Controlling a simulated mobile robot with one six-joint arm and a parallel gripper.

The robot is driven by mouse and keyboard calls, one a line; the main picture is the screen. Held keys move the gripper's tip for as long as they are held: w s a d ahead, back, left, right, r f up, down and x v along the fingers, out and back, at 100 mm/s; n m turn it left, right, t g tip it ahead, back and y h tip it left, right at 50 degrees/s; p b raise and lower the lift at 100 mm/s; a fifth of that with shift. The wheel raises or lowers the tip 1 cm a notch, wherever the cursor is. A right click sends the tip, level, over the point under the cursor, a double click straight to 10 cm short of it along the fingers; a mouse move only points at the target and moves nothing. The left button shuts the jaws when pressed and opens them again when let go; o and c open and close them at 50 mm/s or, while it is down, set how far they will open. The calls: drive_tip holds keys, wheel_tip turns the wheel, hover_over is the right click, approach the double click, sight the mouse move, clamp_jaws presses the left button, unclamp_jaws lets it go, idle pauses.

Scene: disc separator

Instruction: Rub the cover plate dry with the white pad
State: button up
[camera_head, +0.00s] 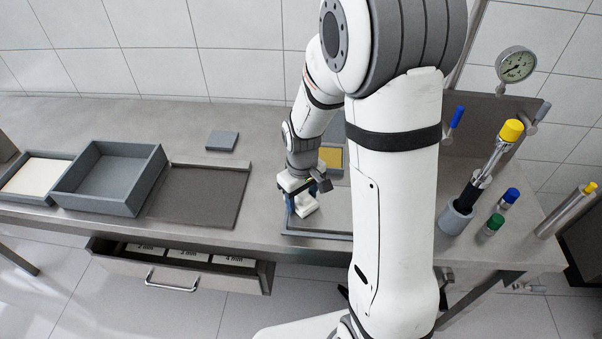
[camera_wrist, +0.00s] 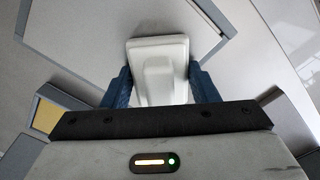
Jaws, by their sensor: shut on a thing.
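My gripper (camera_head: 304,190) points down near the front of the bench and is shut on the white pad (camera_head: 307,206). In the wrist view the pad (camera_wrist: 158,50) shows as a white block with a raised grip, held between the two blue fingers of my gripper (camera_wrist: 160,88). A flat light grey plate (camera_wrist: 85,30), which looks like the cover plate, lies under the pad inside a grey rim. In the head view my arm hides much of this plate. I cannot tell whether the pad touches it or hangs just above. No wetness can be made out.
Left of my gripper are a dark mat (camera_head: 200,194), an open grey bin (camera_head: 108,176) and a tray with a cream sheet (camera_head: 35,177). A drawer (camera_head: 180,268) stands open below. A yellow-topped tool in a holder (camera_head: 457,217) and small bottles (camera_head: 508,199) stand at right.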

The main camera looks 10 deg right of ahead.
wheel_tip(320, 180, up, 4)
drive_tip(key=shift+a+f+p, duration=0.1)
drive_tip(key=shift+p, duration=0.75)
drive_tip(key=shift+r+p, duration=1.55)
drive_tip(key=shift+r, duration=0.55)
drive_tip(key=shift+f, duration=0.1)
